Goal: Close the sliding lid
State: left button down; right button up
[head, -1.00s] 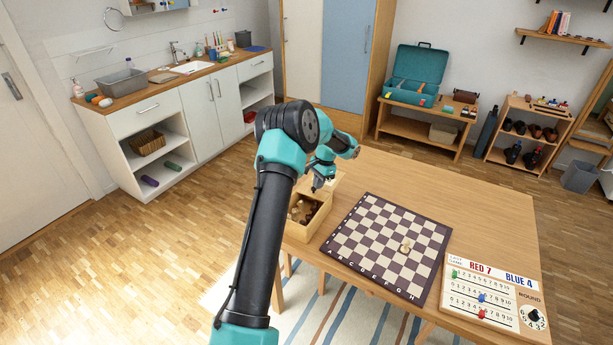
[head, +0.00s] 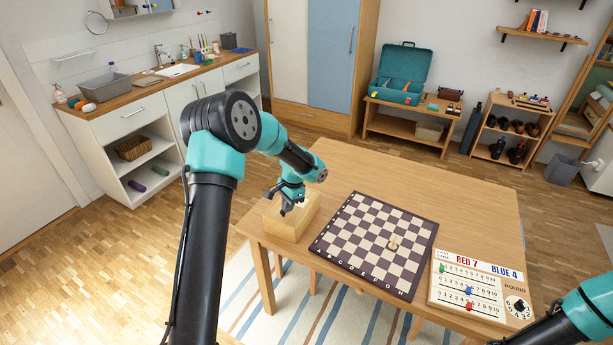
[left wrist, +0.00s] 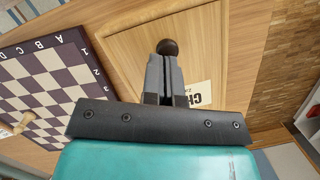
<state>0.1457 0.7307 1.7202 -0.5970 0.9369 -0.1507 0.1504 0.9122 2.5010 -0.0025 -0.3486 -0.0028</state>
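The wooden box (head: 287,229) stands at the table's left edge, beside the chessboard. Its pale wooden lid (left wrist: 207,55) shows in the left wrist view, with a dark round knob (left wrist: 168,47) and a partly hidden label (left wrist: 198,95). In the head view no chess pieces show inside the box; my gripper hides part of the top. My left gripper (head: 287,207) is low over the box. My right gripper is out of view.
A scoreboard (head: 480,290) lies farther right. The back of the table (head: 420,185) is clear. My right arm shows at the lower right.

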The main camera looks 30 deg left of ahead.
pick_arm(q)
jog(key=shift+w+d+r, duration=0.1)
jog(key=shift+w+d, duration=0.2)
jog(key=shift+w, duration=0.3)
jog(key=shift+w+d+r, duration=0.15)
jog(key=shift+w+d, duration=0.15)
jog(key=shift+w, duration=0.3)
jog(key=shift+w+d+r, duration=0.15)
jog(key=shift+w+d, duration=0.1)
jog(key=shift+w, duration=0.3)
jog(key=v, duration=1)
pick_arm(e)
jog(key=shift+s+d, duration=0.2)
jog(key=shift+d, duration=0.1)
